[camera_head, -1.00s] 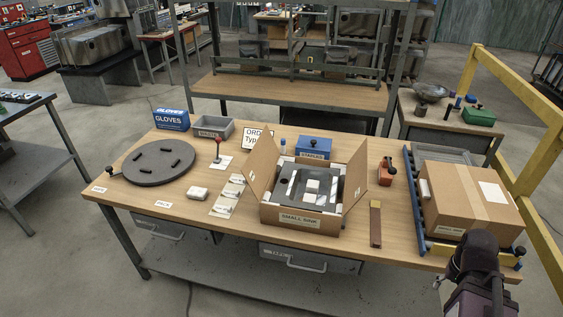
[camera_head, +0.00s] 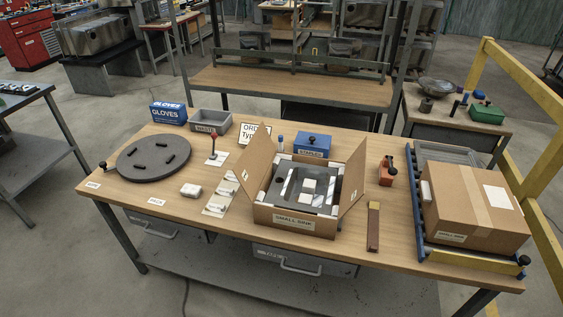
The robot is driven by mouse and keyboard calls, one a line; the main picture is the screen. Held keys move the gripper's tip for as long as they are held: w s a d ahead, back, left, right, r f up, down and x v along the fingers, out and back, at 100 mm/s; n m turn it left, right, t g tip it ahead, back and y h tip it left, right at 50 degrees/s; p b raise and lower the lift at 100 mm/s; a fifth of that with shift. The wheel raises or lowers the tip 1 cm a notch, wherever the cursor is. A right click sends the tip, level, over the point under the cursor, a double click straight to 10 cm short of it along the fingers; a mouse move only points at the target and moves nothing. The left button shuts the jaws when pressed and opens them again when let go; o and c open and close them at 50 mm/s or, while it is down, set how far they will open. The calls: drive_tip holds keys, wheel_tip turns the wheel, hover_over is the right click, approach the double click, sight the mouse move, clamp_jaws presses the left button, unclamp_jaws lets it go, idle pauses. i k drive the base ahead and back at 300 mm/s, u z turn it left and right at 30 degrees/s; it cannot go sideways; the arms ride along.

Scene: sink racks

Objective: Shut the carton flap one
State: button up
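An open carton (camera_head: 293,222) labelled "SMALL SINK" stands on the wooden workbench. Its left flap (camera_head: 262,162) stands up and leans outward. Its right flap (camera_head: 353,178) also stands up, tilted outward. Small marks on the flaps are too small to read, so I cannot tell which is flap one. Inside the carton sits a dark grey sink (camera_head: 288,184) with white pieces and a small white block (camera_head: 308,187) on it. My gripper is not in view.
A closed, taped carton (camera_head: 465,212) sits on a roller rack at the right. A blue box (camera_head: 314,146) stands behind the open carton. A brown-and-yellow bar (camera_head: 373,228) lies to its right, with an orange tool (camera_head: 386,172) farther back. White packets (camera_head: 220,200) lie to its left.

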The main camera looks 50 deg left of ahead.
sight(251, 168)
drive_tip(key=z, duration=0.9)
drive_tip(key=k, duration=1.8)
drive_tip(key=u, duration=1.9)
